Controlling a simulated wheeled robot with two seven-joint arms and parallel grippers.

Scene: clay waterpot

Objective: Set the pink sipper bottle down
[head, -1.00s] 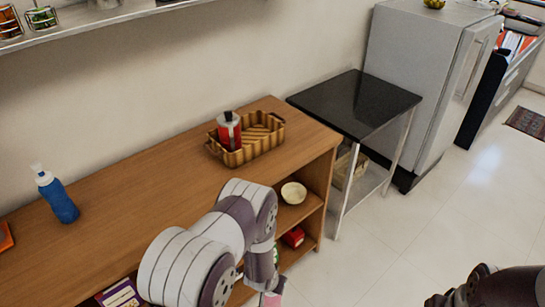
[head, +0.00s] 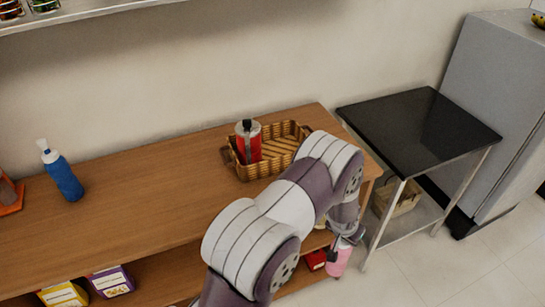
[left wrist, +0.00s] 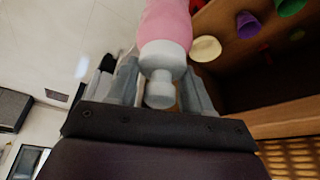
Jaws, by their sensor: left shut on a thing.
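The pink sipper bottle (head: 340,257) shows in the head view at the lower right, in front of the shelf's right end. My left gripper (head: 346,239) is shut on it, and the arm partly covers this area. In the left wrist view the pink bottle (left wrist: 166,22) with its grey-white cap is between the fingers of my left gripper (left wrist: 160,90). It hangs clear of the wooden shelf unit (head: 150,190). My right gripper is not in view.
A wicker basket (head: 283,150) with a red canister (head: 248,142) stands on the shelf top's right end. A blue bottle (head: 62,175) stands at left. The wood between them is clear. A black-topped table (head: 420,130) stands to the right.

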